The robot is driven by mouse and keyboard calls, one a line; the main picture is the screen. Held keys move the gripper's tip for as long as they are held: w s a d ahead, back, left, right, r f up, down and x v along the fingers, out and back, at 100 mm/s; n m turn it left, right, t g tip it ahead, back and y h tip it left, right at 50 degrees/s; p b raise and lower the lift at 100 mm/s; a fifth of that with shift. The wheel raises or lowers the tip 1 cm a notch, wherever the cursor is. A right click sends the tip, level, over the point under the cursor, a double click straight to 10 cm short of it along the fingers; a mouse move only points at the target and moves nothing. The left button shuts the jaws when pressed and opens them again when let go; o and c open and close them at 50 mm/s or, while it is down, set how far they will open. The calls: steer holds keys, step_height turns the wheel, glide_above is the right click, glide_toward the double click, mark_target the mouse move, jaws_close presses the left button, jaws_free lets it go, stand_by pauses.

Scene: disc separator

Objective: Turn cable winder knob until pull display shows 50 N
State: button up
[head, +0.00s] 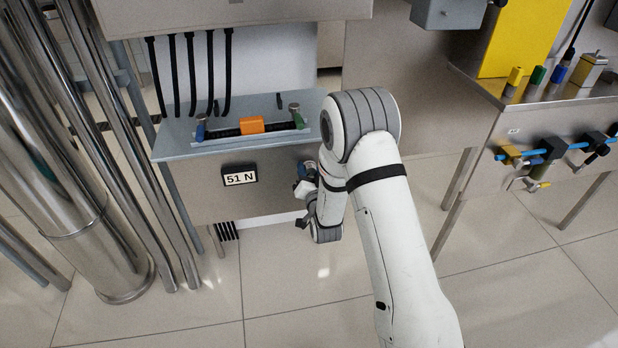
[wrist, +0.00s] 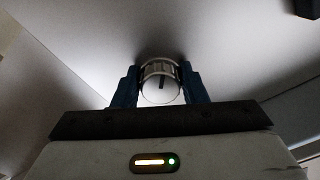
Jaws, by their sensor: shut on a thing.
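The pull display (head: 240,177) on the front panel below the bench reads 51 N. The cable winder knob (wrist: 160,88) is a round metal knob with a dark mark on its face, seen in the wrist view. My gripper (wrist: 160,88) is shut on it, one blue finger on each side. In the head view my gripper (head: 307,172) is at the panel's right part, largely hidden by my arm, and the knob cannot be made out there.
A bench top (head: 190,147) above the panel carries a black cable with an orange block (head: 252,125) between two posts. Several black cables hang behind it. Steel pipes (head: 120,130) stand at left. Another bench (head: 540,110) with a blue rod (head: 522,155) is at right.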

stand_by(0.3)
steer(key=o, duration=1)
steer(key=v, duration=0.7)
steer(key=shift+s+d, duration=0.15)
steer(key=shift+s, duration=0.25)
